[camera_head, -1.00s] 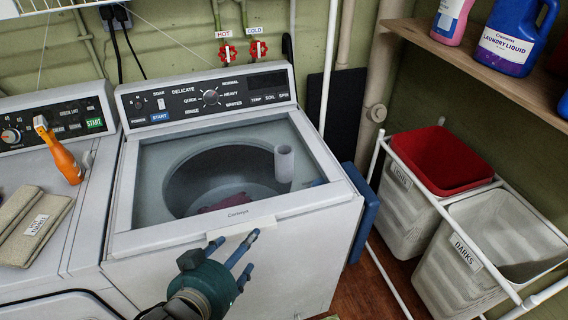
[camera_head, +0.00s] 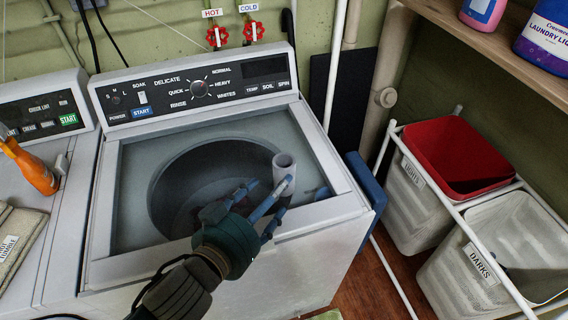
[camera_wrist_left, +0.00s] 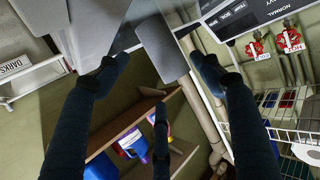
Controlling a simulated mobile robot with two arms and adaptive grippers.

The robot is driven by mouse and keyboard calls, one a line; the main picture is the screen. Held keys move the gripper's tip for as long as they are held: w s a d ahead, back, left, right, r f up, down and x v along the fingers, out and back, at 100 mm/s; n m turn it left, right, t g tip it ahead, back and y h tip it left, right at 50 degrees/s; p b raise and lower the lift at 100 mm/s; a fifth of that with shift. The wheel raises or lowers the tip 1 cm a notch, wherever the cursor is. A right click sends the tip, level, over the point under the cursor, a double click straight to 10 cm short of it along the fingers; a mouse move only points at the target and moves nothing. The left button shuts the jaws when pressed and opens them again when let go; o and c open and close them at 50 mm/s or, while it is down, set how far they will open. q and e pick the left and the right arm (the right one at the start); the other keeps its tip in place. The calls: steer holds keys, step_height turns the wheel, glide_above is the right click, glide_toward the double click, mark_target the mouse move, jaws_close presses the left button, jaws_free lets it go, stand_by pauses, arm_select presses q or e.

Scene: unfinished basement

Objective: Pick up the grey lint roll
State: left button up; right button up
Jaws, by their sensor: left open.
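The grey lint roll (camera_head: 285,176) is an upright cylinder with a hollow top, at the right side of the washer's top opening. Its lower part is partly covered by my fingers, so what it rests on is unclear. My left gripper (camera_head: 268,203) is open, with its blue fingers at the near left side of the roll. In the left wrist view, the lint roll (camera_wrist_left: 161,48) appears between the spread fingers of the left gripper (camera_wrist_left: 156,70), with gaps on both sides. My right gripper is not in view.
The washer (camera_head: 330,212) has a raised control panel behind the roll. A second machine with an orange spray bottle (camera_head: 32,168) and folded towels (camera_head: 18,245) stands left. A red-lined hamper (camera_head: 455,160) and a darks hamper (camera_head: 510,245) stand right, below a shelf (camera_head: 500,50) with detergent.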

mark_target(284, 175)
arm_select(q)
steer(key=x, duration=0.3)
steer(key=shift+w+d+p, duration=0.2)
steer(key=shift+d+p, duration=0.1)
steer(key=shift+p, duration=0.05)
steer(key=shift+w+d, duration=0.1)
steer(key=shift+w, duration=0.3)
steer(key=p+x, duration=0.2)
steer(key=x, duration=0.2)
steer(key=shift+w+f, duration=0.1)
steer(key=shift+w, duration=0.05)
steer(key=shift+w+f, duration=0.15)
steer(key=c, duration=0.9)
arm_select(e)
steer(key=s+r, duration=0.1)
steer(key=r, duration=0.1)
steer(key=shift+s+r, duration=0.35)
